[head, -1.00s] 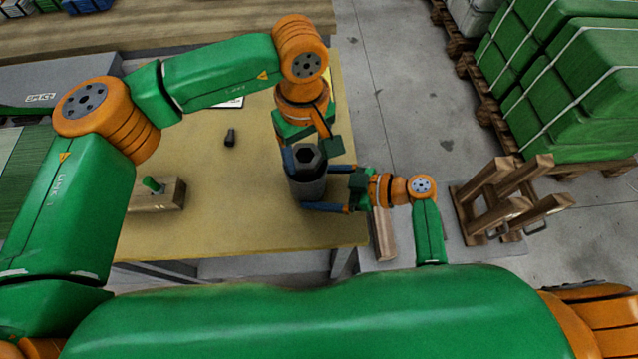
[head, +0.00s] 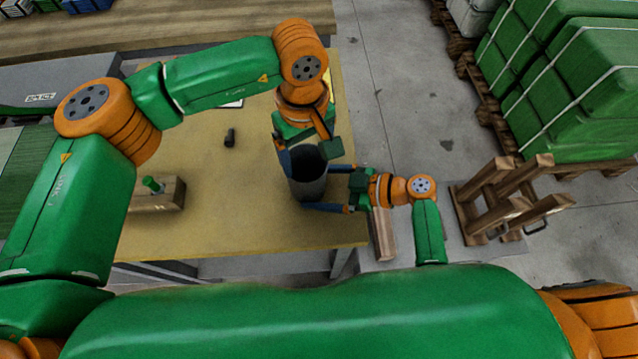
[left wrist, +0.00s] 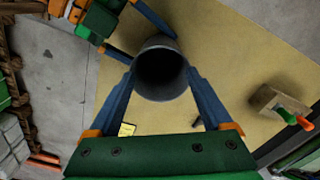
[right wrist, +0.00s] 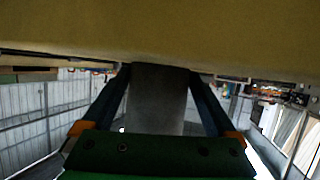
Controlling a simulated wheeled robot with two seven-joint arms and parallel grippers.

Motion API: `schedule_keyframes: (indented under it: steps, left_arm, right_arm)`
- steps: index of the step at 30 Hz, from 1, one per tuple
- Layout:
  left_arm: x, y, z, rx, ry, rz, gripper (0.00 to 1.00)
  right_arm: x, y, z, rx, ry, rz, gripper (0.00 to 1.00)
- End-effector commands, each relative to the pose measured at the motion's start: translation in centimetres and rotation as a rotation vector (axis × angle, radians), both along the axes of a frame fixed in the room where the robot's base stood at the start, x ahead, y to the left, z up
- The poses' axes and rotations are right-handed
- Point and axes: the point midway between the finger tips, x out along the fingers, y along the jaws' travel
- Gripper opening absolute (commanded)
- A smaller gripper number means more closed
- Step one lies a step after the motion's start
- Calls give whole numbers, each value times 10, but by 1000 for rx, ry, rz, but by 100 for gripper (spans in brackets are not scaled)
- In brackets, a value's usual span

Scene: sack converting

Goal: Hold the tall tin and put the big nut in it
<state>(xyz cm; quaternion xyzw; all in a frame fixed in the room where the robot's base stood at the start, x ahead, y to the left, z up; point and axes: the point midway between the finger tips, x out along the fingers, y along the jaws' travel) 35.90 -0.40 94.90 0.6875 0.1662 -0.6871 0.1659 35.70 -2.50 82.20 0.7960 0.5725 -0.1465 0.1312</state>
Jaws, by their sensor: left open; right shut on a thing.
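The tall tin (head: 309,188) is a dark grey open cylinder standing upright near the right edge of the table. It also shows in the left wrist view (left wrist: 160,72), its inside too dark to see into, and in the right wrist view (right wrist: 158,100). My right gripper (head: 329,188) is shut on the tin from the right, a finger on each side. My left gripper (head: 302,146) is above the tin's mouth, open and empty, its fingers spread wide. The big nut is not visible now; the dark inside of the tin hides whatever is in it.
A wooden block with a green-handled tool (head: 156,192) lies at the table's left. A small black object (head: 230,137) lies on the yellow tabletop (head: 220,220), which is otherwise mostly clear. A wooden stand (head: 495,205) and wrapped green stacks (head: 570,90) are on the floor to the right.

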Motion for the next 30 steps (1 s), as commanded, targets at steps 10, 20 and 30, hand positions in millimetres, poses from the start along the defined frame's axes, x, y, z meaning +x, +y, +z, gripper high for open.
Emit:
schedule_keyframes:
  steps: [10, 20, 30]
  left_arm:
    - [0, 0, 0, 0, 0, 0, 100]
    - [1, -1, 60, 0, -6, 1, 100]
    - [0, -1, 119, -1, 0, -1, 100]
  right_arm:
    - [0, 0, 0, -1, 1, 1, 36]
    - [0, 0, 0, -1, 0, 0, 36]
    - [0, 0, 0, 0, 0, 0, 36]
